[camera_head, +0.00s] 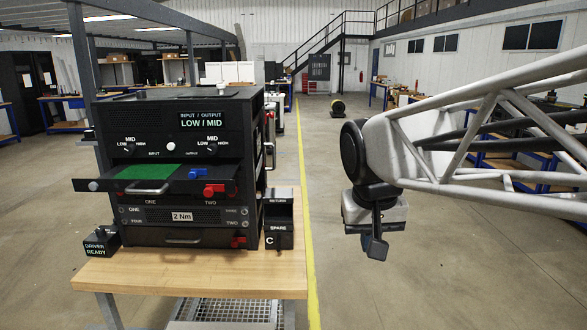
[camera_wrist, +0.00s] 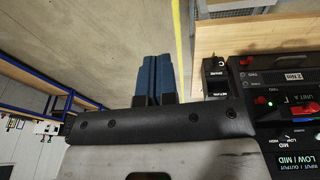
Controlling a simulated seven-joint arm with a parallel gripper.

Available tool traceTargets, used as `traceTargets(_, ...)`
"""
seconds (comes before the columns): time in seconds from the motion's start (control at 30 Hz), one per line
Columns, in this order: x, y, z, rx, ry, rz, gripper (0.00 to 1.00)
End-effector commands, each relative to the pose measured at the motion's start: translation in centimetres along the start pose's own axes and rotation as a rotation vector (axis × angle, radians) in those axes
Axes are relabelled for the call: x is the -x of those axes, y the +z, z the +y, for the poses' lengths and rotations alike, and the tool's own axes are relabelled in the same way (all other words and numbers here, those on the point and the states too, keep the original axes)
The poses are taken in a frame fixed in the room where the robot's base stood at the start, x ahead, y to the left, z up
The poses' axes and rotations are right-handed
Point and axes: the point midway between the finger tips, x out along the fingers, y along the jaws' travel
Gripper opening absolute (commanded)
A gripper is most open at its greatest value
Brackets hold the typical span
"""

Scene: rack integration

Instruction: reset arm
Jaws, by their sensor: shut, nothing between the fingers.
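My gripper (camera_head: 376,246) hangs from my white lattice arm over the open floor, to the right of the wooden table. In the wrist view its two blue fingers (camera_wrist: 153,76) are pressed together with nothing between them. The black rack (camera_head: 180,165) stands on the table, apart from my gripper. Its drawer with a green board (camera_head: 150,178) is pulled out toward the front.
The wooden table (camera_head: 180,278) has a driver box (camera_head: 101,243) at its left and a return/spare bin (camera_head: 278,228) at its right. A yellow line (camera_head: 308,235) runs along the floor. The floor around my gripper is clear. Blue-legged workbenches stand farther back.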

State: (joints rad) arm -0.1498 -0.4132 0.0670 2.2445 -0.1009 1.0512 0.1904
Motion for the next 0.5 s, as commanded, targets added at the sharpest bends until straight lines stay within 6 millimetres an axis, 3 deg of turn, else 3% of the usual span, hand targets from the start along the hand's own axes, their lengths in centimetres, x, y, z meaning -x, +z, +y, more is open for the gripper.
traceTargets(0.3,-3.9,9.1,3.4,-0.018,-0.029,0.013,0.00)
traceTargets(0.5,-6.2,13.5,4.5,-0.024,-0.041,0.022,0.00)
